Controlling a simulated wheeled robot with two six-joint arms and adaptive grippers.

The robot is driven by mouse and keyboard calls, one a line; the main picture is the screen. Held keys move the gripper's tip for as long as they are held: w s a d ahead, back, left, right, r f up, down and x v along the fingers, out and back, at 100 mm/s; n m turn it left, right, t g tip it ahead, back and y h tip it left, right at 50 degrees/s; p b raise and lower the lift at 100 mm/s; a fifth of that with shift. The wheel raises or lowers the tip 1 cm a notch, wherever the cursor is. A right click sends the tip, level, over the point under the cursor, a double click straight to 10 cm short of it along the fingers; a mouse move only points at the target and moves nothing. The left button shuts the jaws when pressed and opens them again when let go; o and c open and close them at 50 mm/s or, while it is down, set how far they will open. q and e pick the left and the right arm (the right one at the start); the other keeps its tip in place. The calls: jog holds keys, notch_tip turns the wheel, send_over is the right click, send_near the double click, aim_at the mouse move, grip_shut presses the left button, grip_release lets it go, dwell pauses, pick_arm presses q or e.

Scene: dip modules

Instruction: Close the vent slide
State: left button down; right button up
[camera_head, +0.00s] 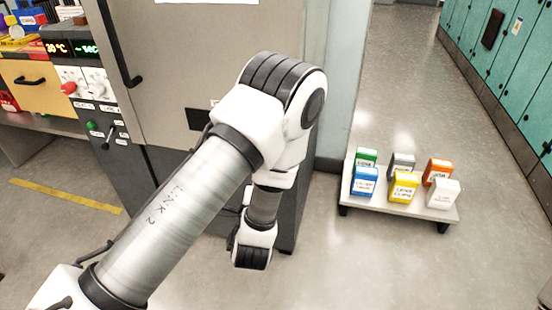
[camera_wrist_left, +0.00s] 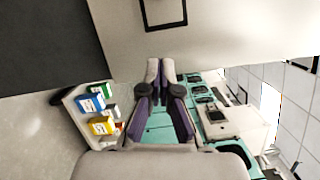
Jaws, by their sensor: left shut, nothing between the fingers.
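A tall grey-beige cabinet (camera_head: 180,70) stands at the left centre. A dark plate (camera_head: 198,119) sits low on its door, partly hidden by my left arm; it may be part of the vent slide, but its position is not readable. In the left wrist view, a black rectangular frame (camera_wrist_left: 164,11) shows on a beige panel, cut off by the top edge. My left gripper (camera_wrist_left: 160,65) is shut and empty, with its fingertips below that frame in the picture and apparently apart from it. In the head view, the gripper is hidden by my own arm. My right gripper is out of view.
A low white rack (camera_head: 400,203) with several coloured boxes stands on the floor right of the cabinet. Teal lockers (camera_head: 505,60) line the right side. A control panel (camera_head: 100,110) and a yellow drawer (camera_head: 38,85) are at left. The aisle floor between rack and lockers is clear.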

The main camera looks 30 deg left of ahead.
pick_arm(q)
jog(key=w+a+r+b, duration=0.1)
jog(key=w+a, duration=0.7)
jog(key=shift+a+b, duration=0.35)
jog(key=shift+b, duration=0.05)
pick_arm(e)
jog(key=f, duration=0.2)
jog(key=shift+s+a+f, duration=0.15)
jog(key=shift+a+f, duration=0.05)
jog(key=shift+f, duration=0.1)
